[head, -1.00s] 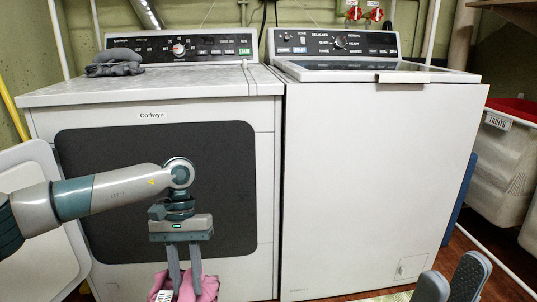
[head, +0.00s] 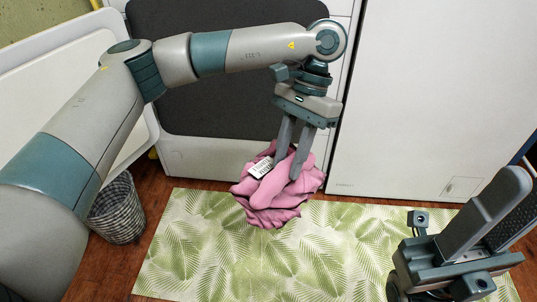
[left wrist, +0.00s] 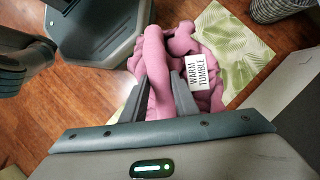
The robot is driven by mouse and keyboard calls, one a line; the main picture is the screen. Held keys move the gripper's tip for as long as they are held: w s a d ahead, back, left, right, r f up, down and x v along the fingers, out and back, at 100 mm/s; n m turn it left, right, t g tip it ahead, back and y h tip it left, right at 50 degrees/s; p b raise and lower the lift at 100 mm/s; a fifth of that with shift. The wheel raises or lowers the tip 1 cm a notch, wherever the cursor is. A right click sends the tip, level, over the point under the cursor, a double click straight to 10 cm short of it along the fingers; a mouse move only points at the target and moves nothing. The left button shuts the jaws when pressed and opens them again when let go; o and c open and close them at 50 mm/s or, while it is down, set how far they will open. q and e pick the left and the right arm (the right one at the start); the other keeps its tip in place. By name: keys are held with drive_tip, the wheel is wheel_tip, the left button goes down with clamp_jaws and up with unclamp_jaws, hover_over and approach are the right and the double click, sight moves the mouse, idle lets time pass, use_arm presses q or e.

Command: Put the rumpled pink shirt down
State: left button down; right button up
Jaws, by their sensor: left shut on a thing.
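The rumpled pink shirt (head: 275,205) is bunched up, with a white label on it. My left gripper (head: 287,170) is shut on its top, fingers pointing down. The shirt shows in front of the dryer, over the back part of the leaf-patterned mat; I cannot tell whether its underside touches the mat. In the left wrist view the shirt (left wrist: 205,65) spreads beyond the fingers, and its label reads "WARM TUMBLE". My right gripper (head: 522,195) is at the lower right of the head view, its fingers apart and nothing seen between them.
The green leaf-patterned mat (head: 200,255) lies on the wooden floor, with clear room on it. A checkered basket (head: 117,212) stands to its left, beside the open white dryer door (head: 60,85). The dryer and the white washer (head: 430,90) stand behind.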

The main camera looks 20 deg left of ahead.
sight(319, 176)
use_arm(q)
drive_tip(key=shift+s+d+r+m+y, duration=0.1)
drive_tip(key=shift+s+d+r+m, duration=0.15)
drive_tip(key=shift+d, duration=0.25)
drive_tip(key=shift+s+d+r+m+y, duration=0.1)
drive_tip(key=shift+d+r+m, duration=0.15)
drive_tip(key=shift+d, duration=0.2)
drive_tip(key=shift+s+d+r+m+y, duration=0.1)
drive_tip(key=shift+s+d+r+m, duration=0.15)
drive_tip(key=shift+d, duration=0.25)
drive_tip(key=shift+w+f, duration=0.1)
drive_tip(key=shift+w+d+f+m+t+y, duration=0.25)
drive_tip(key=shift+w+d+f+m, duration=0.5)
drive_tip(key=shift+f, duration=0.25)
drive_tip(key=shift+w+d+f+m+t+y, duration=0.2)
drive_tip(key=shift+w+d+f+m+y, duration=0.1)
drive_tip(key=shift+w+d+f+m, duration=0.55)
drive_tip(key=shift+w+d+f+m+t+y, duration=0.25)
drive_tip(key=shift+w+d+f+m, duration=0.4)
drive_tip(key=shift+f, duration=0.45)
drive_tip(key=shift+w+a, duration=0.1)
